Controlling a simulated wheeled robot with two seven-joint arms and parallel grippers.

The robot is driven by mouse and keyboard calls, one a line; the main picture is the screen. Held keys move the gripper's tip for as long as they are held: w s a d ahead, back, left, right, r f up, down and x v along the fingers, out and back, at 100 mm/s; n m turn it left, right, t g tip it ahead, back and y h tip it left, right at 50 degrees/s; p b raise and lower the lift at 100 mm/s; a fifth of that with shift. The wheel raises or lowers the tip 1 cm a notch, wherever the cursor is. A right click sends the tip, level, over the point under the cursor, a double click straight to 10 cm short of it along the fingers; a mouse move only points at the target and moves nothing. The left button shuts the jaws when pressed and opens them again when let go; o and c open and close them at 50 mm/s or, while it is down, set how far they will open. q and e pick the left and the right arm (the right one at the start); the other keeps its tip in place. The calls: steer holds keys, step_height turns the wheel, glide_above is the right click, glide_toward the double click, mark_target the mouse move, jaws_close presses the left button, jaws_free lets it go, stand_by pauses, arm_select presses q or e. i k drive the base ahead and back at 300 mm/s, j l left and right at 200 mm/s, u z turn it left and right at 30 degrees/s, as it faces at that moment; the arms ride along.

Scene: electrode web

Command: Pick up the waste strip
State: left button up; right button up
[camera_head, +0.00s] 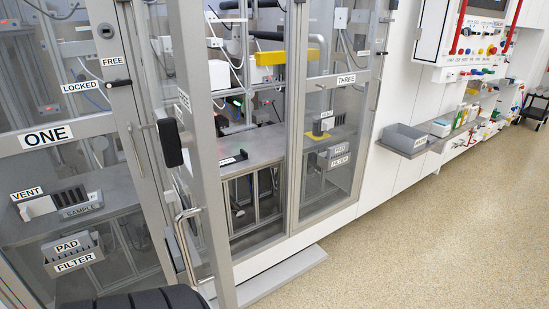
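I cannot make out a waste strip with certainty. A small dark flat piece with a light edge (233,159) lies on the grey work surface (262,145) inside the machine bay. It is too small to tell what it is. The glass door (190,150) in front of this bay stands swung open toward me, with a metal handle (181,240) low on it and a black block (170,143) on its frame. Neither of my grippers is in view.
Closed glass panels labelled ONE (45,137) and THREE (346,79) flank the bay. A grey step (290,273) juts from the machine base. A grey bin (404,138) sits on a wall shelf at right. The speckled floor (430,240) at right is clear.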

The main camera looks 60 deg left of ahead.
mark_target(244, 156)
steer(key=i+u, duration=0.3)
steer(key=i+l+u, duration=0.15)
steer(key=i+u, duration=0.2)
steer(key=i, duration=0.2)
steer(key=i+l+u, duration=0.3)
steer(key=i+j+u, duration=0.2)
steer(key=u, duration=0.3)
steer(key=i+u, duration=0.75)
steer(key=u, duration=0.2)
steer(key=i+l+u, duration=0.1)
steer(key=i+u, duration=0.25)
steer(key=u, duration=0.15)
